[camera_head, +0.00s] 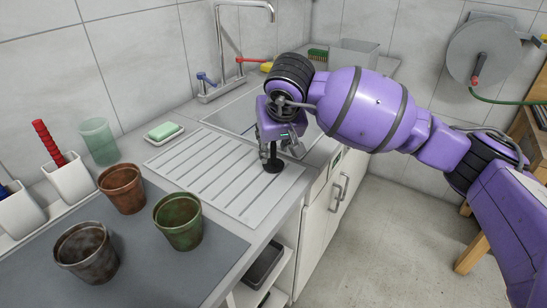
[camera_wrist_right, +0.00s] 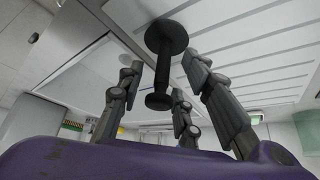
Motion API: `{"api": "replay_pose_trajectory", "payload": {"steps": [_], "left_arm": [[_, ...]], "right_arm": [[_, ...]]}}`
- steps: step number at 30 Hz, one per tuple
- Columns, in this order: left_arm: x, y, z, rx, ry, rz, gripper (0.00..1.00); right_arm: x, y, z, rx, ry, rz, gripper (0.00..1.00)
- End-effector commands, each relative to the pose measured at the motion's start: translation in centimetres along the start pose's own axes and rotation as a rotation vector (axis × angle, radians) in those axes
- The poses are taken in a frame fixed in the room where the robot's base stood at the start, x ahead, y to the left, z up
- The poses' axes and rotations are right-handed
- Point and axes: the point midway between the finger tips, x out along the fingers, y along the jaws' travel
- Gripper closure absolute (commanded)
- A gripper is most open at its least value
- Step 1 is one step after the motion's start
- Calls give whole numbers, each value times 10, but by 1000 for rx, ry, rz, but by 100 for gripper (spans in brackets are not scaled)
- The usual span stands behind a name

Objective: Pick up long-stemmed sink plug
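The long-stemmed sink plug (camera_head: 273,167) is black and stands on the ribbed drainboard near the counter's front edge. In the right wrist view the plug (camera_wrist_right: 162,72) shows a flat round disc against the drainboard, a thin stem and a small knob at the free end. My right gripper (camera_head: 279,149) is pointing down over the plug. In the wrist view the fingers of my right gripper (camera_wrist_right: 164,76) are spread on either side of the stem, with gaps visible, so it looks open and not closed on the plug. My left gripper is not in view.
The drainboard (camera_head: 215,175) is otherwise clear. The sink basin (camera_head: 228,112) and tap (camera_head: 222,50) lie behind. Several flowerpots, including a green one (camera_head: 178,222), stand at the left. A soap dish (camera_head: 164,134) and a glass (camera_head: 99,141) stand near the wall.

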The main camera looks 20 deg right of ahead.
Motion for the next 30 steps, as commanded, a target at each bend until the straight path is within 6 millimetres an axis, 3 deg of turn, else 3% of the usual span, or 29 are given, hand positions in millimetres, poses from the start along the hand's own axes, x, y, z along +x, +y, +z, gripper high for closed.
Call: {"api": "replay_pose_trajectory", "payload": {"steps": [4,11,30], "left_arm": [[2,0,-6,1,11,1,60],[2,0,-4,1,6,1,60],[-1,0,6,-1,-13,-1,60]], "right_arm": [[0,0,0,0,0,0,70],[0,0,0,1,0,0,100],[-8,0,-5,2,1,1,100]]}}
